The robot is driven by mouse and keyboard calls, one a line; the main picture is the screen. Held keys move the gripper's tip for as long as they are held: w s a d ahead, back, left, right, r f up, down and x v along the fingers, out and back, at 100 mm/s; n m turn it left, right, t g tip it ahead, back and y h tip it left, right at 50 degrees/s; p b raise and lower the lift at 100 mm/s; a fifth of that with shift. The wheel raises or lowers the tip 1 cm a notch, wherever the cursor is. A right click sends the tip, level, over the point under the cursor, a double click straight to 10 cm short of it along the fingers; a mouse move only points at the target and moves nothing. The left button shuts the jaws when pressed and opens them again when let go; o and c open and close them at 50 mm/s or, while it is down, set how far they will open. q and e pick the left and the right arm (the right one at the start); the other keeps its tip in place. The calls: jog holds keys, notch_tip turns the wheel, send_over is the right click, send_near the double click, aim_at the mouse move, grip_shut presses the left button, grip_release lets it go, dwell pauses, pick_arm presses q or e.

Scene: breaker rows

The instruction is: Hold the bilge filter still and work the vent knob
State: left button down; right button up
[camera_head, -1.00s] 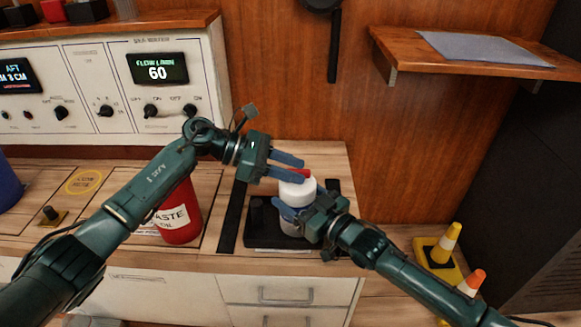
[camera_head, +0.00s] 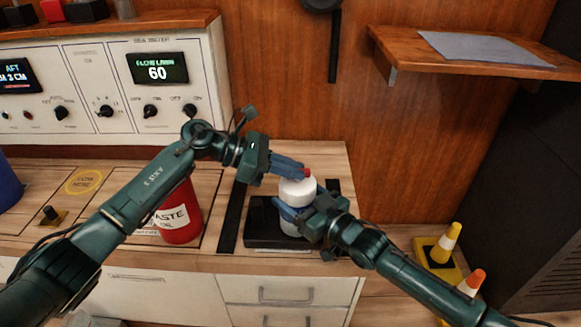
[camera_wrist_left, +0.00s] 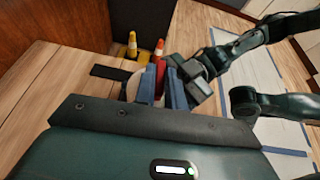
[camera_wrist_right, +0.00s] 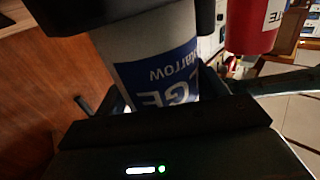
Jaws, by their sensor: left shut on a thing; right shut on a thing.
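The bilge filter (camera_head: 297,190) is a white cylinder standing upright in a black base (camera_head: 262,232) on the counter. Its blue label with upside-down lettering shows in the right wrist view (camera_wrist_right: 165,70). My right gripper (camera_head: 300,212) is shut around the filter's body from the right. The red vent knob (camera_head: 307,173) sits on top of the filter. My left gripper (camera_head: 303,170) is shut on the knob from the left, with its blue fingers on either side. In the left wrist view the red knob (camera_wrist_left: 160,76) shows between these fingers.
A red waste canister (camera_head: 180,215) stands left of the filter, behind my left arm. A panel with a display reading 60 (camera_head: 157,68) is at the back left. A wooden shelf (camera_head: 470,52) juts out at upper right. Yellow and orange cones (camera_head: 443,243) stand at lower right.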

pick_arm(q)
jog(key=n+t, duration=0.1)
jog(key=t, duration=0.1)
jog(key=n+t+y, duration=0.1)
jog(key=n, duration=0.1)
jog(key=n+t, duration=0.2)
jog(key=shift+s+f+t+y, duration=0.15)
jog(key=shift+s+t+y, duration=0.15)
jog(key=shift+s, duration=0.1)
jog(key=n+t, duration=0.1)
jog(key=n+y, duration=0.1)
jog(key=n+t, duration=0.1)
jog(key=shift+s+d+t+y, duration=0.3)
jog(key=shift+d+y, duration=0.05)
jog(key=shift+y, duration=0.05)
jog(key=shift+d+n+t+y, duration=0.1)
jog(key=shift+n+t+y, duration=0.8)
jog(key=shift+n+y, duration=0.4)
jog(key=c, duration=1.5)
grip_release()
jog(key=shift+o, duration=0.2)
jog(key=shift+w, duration=0.1)
jog(key=v, duration=1.2)
